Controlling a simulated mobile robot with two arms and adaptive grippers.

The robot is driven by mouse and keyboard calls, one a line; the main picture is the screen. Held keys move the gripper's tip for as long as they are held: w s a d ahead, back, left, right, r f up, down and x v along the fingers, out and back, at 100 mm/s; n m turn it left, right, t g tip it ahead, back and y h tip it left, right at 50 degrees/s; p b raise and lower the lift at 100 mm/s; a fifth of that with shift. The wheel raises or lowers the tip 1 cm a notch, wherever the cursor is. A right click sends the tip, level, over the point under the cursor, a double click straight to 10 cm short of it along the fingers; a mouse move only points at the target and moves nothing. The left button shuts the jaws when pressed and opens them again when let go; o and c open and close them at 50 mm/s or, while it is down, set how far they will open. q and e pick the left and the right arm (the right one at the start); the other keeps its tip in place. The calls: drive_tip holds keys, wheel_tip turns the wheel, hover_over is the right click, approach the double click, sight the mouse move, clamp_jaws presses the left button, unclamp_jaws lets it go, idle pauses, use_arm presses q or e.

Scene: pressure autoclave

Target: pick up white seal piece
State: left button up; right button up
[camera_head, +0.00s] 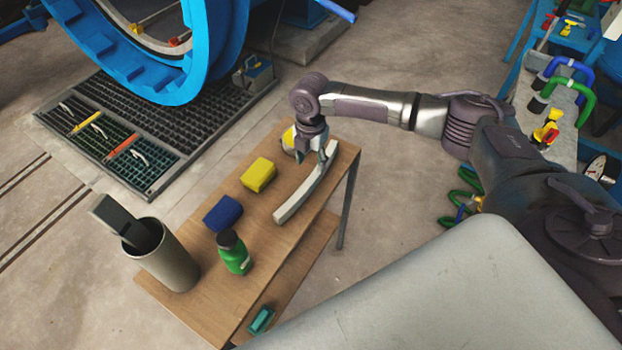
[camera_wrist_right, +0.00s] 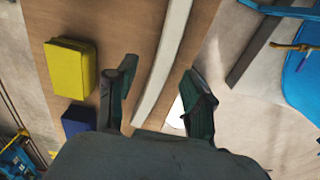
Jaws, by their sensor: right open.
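The white seal piece (camera_head: 298,198) is a long, slightly curved pale strip lying along the right edge of the wooden table (camera_head: 262,272). My right gripper (camera_head: 318,158) is over its far end. In the right wrist view the seal piece (camera_wrist_right: 168,55) runs between the two open fingers of my right gripper (camera_wrist_right: 158,95), with a gap on each side. I cannot tell how far the fingertips are above the table. The left gripper is not in view.
A yellow block (camera_head: 258,174), a blue block (camera_head: 222,213), a green bottle (camera_head: 234,254) and a grey bin (camera_head: 168,258) stand on the table's left side. A teal item (camera_head: 262,319) sits lower. The blue autoclave ring (camera_head: 215,45) is behind.

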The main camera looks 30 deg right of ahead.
sight(312, 177)
drive_tip(key=shift+f, duration=0.8)
drive_tip(key=f, duration=0.2)
drive_tip(key=f+p, duration=0.1)
drive_tip(key=f, duration=0.1)
drive_tip(key=shift+s, duration=0.4)
drive_tip(key=shift+d+f, duration=0.1)
drive_tip(key=shift+f, duration=0.55)
clamp_jaws()
